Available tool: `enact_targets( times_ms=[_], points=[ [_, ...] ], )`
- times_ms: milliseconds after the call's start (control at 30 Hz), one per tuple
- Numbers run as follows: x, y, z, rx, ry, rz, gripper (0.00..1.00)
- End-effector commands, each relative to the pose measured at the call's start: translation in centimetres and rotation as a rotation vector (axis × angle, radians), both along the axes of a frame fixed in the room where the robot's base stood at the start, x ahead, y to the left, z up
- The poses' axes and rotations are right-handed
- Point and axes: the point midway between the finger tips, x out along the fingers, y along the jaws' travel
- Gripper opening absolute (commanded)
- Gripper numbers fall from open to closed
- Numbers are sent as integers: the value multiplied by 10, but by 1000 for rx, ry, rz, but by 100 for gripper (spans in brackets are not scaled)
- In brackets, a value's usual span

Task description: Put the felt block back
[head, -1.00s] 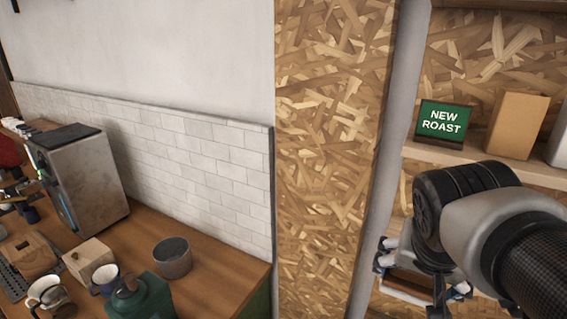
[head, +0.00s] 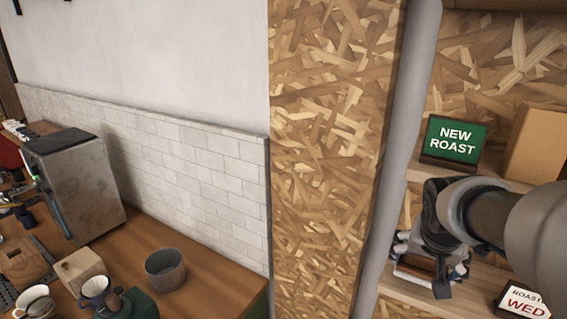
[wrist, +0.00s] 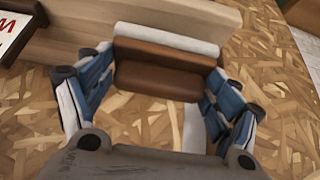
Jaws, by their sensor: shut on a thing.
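The felt block (wrist: 165,50) is a brown bar with a pale felt strip along one long side. In the wrist view it lies between the blue-and-grey fingers of my gripper (wrist: 163,78), which is shut on it. In the head view my gripper (head: 432,262) holds the block (head: 412,272) at the lower right, in front of the lower shelf board (head: 388,300). In the wrist view the pale board (wrist: 150,22) lies just beyond the block; I cannot tell whether they touch. My fingers partly hide the block in the head view.
A card reading "ROAST WED" (head: 524,302) stands on the lower shelf, right of my gripper. A green "NEW ROAST" sign (head: 451,139) and a tan box (head: 540,145) stand on the shelf above. A grey post (head: 402,150) is close on the left.

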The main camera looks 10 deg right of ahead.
Motion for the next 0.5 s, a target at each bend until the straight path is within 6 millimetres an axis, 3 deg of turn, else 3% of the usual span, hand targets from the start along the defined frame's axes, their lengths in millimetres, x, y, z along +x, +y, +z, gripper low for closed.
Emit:
enact_targets(
  times_ms=[300, 500],
  points=[
    [25, -19, -23, 1, 0, -1, 64],
    [27, -20, -24, 0, -1, -1, 64]
  ],
)
